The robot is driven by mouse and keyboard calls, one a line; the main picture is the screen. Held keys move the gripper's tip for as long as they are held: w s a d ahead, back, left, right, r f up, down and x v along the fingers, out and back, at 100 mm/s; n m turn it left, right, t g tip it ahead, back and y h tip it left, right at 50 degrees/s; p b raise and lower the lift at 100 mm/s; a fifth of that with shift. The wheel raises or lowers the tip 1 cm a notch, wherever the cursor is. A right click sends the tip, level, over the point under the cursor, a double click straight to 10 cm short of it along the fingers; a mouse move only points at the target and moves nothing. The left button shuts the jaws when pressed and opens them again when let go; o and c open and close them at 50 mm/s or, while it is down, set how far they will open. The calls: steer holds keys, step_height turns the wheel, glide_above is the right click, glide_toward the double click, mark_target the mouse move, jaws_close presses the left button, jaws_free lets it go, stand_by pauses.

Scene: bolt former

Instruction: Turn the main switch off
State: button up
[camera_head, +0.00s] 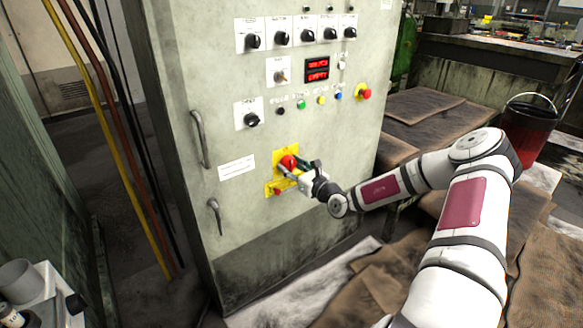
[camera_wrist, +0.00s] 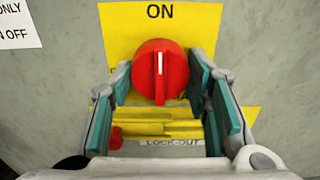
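The main switch is a red rotary knob (camera_head: 288,162) on a yellow plate (camera_head: 276,187) low on the cabinet's front. In the wrist view the red knob (camera_wrist: 161,72) has its white mark upright, pointing at the word ON on the yellow plate (camera_wrist: 120,30). My gripper (camera_head: 301,168) is at the knob. In the wrist view my gripper (camera_wrist: 160,88) is open, with one green-padded finger on each side of the knob. A gap shows on the left; the right finger is close to the knob's edge, and I cannot tell whether it touches.
The grey cabinet (camera_head: 230,110) carries several black selector knobs, coloured buttons and a red display (camera_head: 317,69) above the switch. Cabinet handles (camera_head: 200,138) are on the left. Yellow lock-out bars (camera_wrist: 160,129) sit below the knob. A dark red bin (camera_head: 528,130) stands at the right.

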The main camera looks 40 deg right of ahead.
steer(key=shift+r+n+p, duration=0.1)
steer(key=shift+n+p, duration=0.2)
steer(key=shift+p, duration=0.1)
steer(key=n+p, duration=0.2)
steer(key=p, duration=0.1)
steer(key=shift+a+r+n, duration=0.1)
steer(key=shift+n, duration=0.2)
steer(key=n+p, duration=0.2)
steer(key=n, duration=0.8)
steer(key=shift+d, duration=0.2)
steer(key=n+b, duration=0.1)
steer(key=n, duration=0.3)
steer(key=shift+n, duration=0.3)
steer(key=o, duration=1.2)
steer(key=shift+c, duration=0.2)
steer(key=s, duration=1.2)
steer(key=shift+d, duration=0.25)
